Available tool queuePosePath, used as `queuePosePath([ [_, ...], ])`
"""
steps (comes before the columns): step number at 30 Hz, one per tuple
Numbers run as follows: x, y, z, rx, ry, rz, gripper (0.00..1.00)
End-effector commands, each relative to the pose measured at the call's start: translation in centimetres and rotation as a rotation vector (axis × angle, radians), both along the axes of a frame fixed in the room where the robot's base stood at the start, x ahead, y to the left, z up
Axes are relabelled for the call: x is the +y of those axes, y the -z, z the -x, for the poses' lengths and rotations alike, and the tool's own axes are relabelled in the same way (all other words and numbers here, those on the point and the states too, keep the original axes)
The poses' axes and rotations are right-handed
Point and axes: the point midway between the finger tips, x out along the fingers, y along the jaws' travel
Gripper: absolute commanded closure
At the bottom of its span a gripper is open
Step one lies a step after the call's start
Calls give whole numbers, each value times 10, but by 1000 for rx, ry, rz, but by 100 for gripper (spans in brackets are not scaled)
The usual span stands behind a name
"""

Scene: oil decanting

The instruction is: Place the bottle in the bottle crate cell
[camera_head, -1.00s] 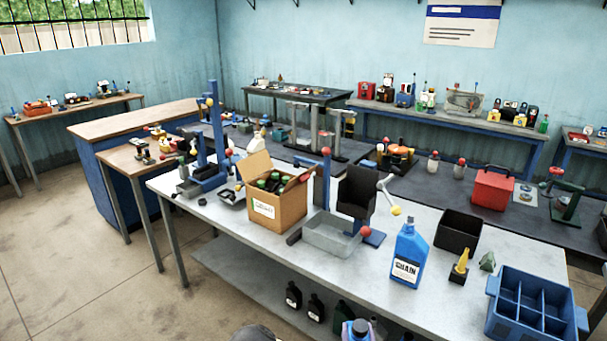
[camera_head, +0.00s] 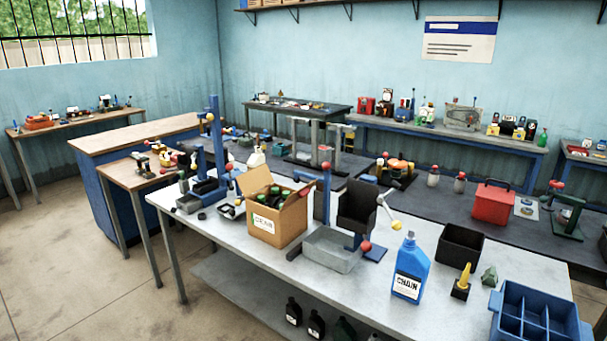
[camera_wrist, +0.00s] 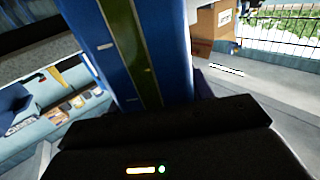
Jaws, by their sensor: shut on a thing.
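In the wrist view, my black gripper (camera_wrist: 165,125) is shut on a blue bottle (camera_wrist: 170,45) with a dark green stripe down its side. The bottle's ends lie outside that view or are hidden by the gripper. My gripper does not show in the head view. The blue bottle crate (camera_head: 500,325) with several divided cells stands at the bottom right of the head view, on the near right end of the white table, partly cut off by the frame edge. Its visible cells look empty. The crate does not show clearly in the wrist view.
On the white table (camera_head: 330,285) stand a blue CHAIN bottle (camera_head: 411,270), a black bin (camera_head: 459,245), a yellow-tipped piece (camera_head: 463,277), a grey tray (camera_head: 332,250) and a cardboard box (camera_head: 276,222) of bottles. Dark bottles (camera_head: 315,325) sit on the lower shelf.

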Motion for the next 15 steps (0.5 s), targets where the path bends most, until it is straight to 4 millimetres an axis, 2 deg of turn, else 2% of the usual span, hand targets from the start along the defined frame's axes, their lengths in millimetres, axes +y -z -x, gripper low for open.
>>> queuePosePath([
  [5, 1, 12, 9, 0, -2, 3, 100],
  [15, 0, 50, 40, -2, -1, 3, 100],
])
